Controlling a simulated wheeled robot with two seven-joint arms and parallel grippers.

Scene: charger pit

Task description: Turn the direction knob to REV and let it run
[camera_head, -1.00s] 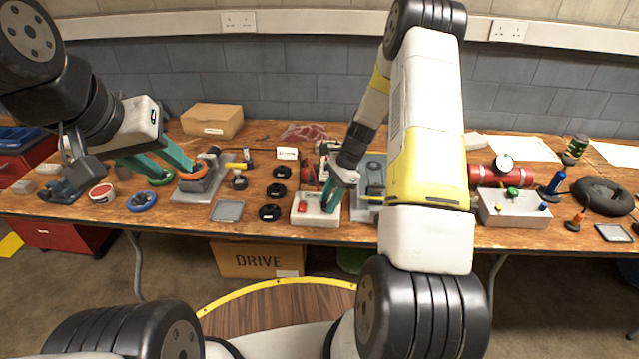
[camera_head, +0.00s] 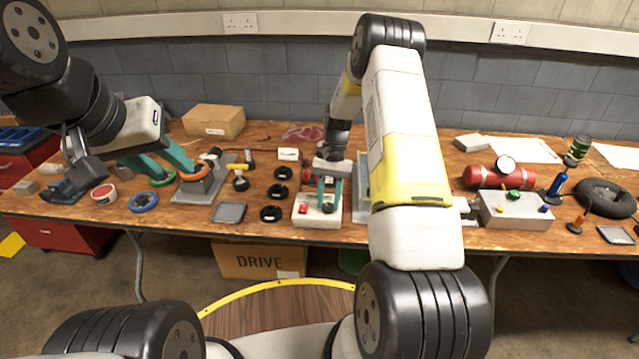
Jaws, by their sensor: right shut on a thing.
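A white control box (camera_head: 303,219) with a red button (camera_head: 303,207) stands near the front edge of the bench. My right gripper (camera_head: 326,204) points down over the right half of this box. Its teal fingers are shut on the direction knob, which they mostly hide. I cannot read the knob's setting or its marks. My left gripper (camera_head: 176,174) is open above the left part of the bench, close to a grey fixture (camera_head: 195,189) with an orange ring (camera_head: 196,172).
Several black rings (camera_head: 270,213) lie left of the box, with a grey tray (camera_head: 229,212) beyond them. A blue ring (camera_head: 143,202) lies farther left.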

